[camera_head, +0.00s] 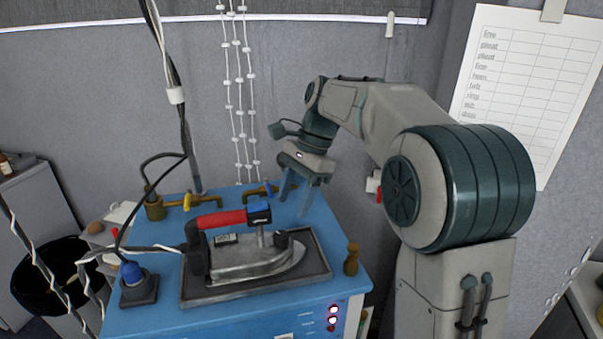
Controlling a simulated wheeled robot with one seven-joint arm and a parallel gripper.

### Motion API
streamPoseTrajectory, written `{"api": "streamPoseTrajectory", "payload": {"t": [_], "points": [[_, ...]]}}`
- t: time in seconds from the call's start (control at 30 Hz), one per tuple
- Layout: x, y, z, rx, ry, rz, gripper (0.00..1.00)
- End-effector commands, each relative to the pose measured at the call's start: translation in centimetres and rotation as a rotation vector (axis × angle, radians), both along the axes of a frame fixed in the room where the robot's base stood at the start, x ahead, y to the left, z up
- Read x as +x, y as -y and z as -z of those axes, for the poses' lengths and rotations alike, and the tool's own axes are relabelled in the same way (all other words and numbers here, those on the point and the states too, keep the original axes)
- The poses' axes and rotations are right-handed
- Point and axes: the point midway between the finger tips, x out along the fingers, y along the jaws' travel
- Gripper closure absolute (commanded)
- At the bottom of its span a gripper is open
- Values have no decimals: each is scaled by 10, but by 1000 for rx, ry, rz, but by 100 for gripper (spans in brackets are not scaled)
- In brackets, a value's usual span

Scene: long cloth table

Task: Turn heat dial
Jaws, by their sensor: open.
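An iron (245,262) with a red handle (222,219) rests on a dark tray (316,268) on top of a blue cabinet (345,288). A blue knob (131,272) stands on a dark base at the cabinet's left front. My gripper (295,206) points down over the cabinet's back right, behind the iron, with its blue fingers apart and nothing between them. It looks clear of the iron.
A small brass-coloured object (352,259) stands at the right. Cables (150,247) run to the iron from the left. A black bin (50,275) stands left of the cabinet.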

Motion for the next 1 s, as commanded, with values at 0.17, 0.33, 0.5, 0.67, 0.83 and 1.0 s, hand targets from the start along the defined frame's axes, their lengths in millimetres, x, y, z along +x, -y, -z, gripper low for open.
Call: {"api": "streamPoseTrajectory", "payload": {"t": [0.17,0.33,0.5,0.67,0.83,1.0], "points": [[8,11,-33,0,2,0,47],[12,18,-52,1,1,-1,47],[13,21,-59,1,0,-1,47],[13,21,-60,0,-1,0,47],[12,21,-60,0,2,-3,47],[-4,26,-58,-15,59,-54,47]]}}
